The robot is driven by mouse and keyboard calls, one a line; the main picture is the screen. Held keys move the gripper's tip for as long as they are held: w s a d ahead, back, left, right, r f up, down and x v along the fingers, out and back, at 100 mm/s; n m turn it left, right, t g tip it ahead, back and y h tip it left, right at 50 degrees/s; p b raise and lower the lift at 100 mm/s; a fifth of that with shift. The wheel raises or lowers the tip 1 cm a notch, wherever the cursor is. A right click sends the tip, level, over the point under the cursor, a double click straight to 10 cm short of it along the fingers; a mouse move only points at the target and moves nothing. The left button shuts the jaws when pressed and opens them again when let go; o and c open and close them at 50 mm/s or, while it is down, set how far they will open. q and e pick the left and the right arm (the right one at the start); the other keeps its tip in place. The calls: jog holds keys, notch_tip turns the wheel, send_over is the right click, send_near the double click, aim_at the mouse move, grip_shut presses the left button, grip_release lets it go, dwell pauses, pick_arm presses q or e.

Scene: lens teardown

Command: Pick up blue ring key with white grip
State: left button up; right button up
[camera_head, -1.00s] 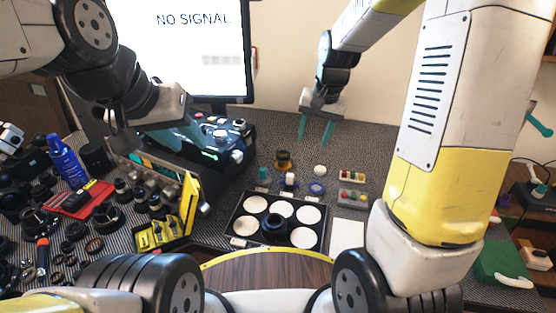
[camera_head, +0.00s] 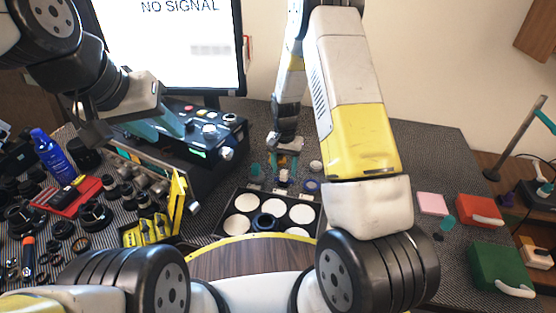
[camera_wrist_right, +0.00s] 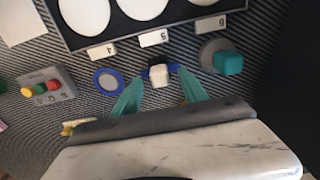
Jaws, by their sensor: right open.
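The blue ring key with white grip (camera_wrist_right: 160,76) stands on the striped mat just beyond the black tray in the right wrist view. Its white block rises over a blue base. It also shows in the head view (camera_head: 283,177), partly covered by my right gripper. My right gripper (camera_wrist_right: 162,92) is open, with its teal fingers apart on either side of the key. I cannot tell whether they touch it. In the head view, my right gripper (camera_head: 284,160) is over the key. My left gripper (camera_head: 160,127) hangs by the dark machine; its jaw gap is unclear.
A flat blue ring (camera_wrist_right: 108,81) and a teal knob on a grey base (camera_wrist_right: 228,63) flank the key closely. The black tray (camera_head: 229,238) with white discs lies nearer me. A grey block with coloured buttons (camera_wrist_right: 47,86) stands aside. The machine (camera_head: 205,135) is to the left.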

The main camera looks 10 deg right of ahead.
aim_at(284, 171)
notch_tip(284, 171, down, 3)
jog(key=shift+r, duration=0.2)
grip_shut()
jog(key=shift+r, duration=0.1)
notch_tip(284, 171, up, 10)
jog(key=shift+f, duration=0.1)
dwell(0.4)
jog(key=c, duration=0.8)
grip_release()
grip_shut()
